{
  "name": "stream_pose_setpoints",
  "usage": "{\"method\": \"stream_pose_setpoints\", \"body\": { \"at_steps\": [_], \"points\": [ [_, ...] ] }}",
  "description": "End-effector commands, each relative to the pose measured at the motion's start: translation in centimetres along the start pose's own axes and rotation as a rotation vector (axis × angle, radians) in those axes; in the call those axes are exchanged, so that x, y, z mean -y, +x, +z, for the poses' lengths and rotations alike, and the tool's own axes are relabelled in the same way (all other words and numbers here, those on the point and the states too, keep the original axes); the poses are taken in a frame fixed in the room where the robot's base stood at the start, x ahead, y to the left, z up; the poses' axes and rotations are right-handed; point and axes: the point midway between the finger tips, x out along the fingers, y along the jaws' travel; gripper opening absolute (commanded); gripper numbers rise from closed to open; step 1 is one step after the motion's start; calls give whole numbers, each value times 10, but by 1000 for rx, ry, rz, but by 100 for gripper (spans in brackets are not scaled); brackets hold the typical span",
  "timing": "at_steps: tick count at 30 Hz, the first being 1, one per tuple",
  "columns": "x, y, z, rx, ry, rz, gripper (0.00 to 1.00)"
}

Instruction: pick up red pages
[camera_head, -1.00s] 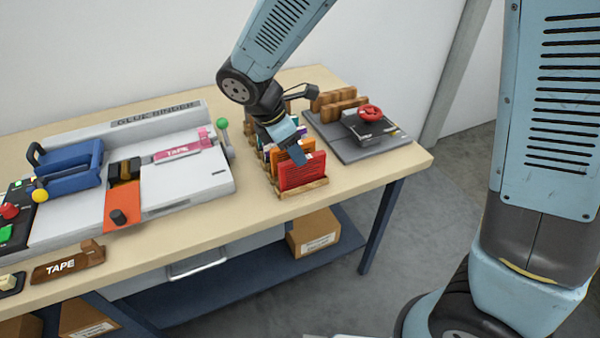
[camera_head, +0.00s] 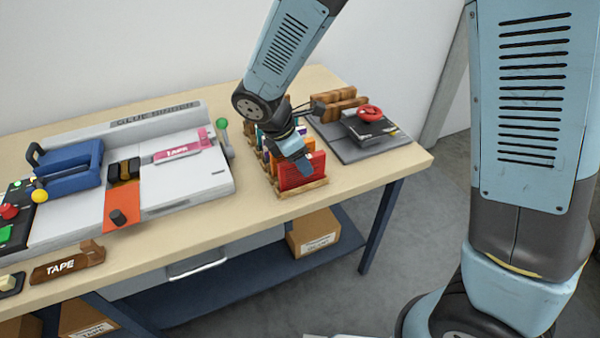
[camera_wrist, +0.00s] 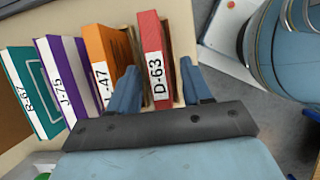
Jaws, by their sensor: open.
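The red pages (camera_head: 300,173) stand upright at the front end of a wooden rack (camera_head: 303,189) on the table. In the wrist view the red pages (camera_wrist: 153,58) carry the label D-63. My gripper (camera_head: 303,163) is at the top of the red pages. In the wrist view my gripper (camera_wrist: 162,90) is open, one finger on each side of the red pages. The left finger lies between the red pages and the orange pages (camera_wrist: 103,57). I cannot tell whether either finger touches the red pages.
Purple pages (camera_wrist: 60,75) and teal pages (camera_wrist: 32,90) stand beyond the orange ones in the rack. A glue binder (camera_head: 190,185) is left of the rack. A press with a red wheel (camera_head: 370,113) is at the right. Bare tabletop lies right of the rack.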

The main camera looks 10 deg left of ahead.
Motion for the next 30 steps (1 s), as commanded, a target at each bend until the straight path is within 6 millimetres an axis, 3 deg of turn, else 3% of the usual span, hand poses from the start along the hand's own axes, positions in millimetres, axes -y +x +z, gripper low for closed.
{"method": "stream_pose_setpoints", "body": {
  "at_steps": [15,30],
  "points": [
    [0,3,-1,0,0,0,48],
    [0,3,-2,0,-1,0,0]
  ]
}}
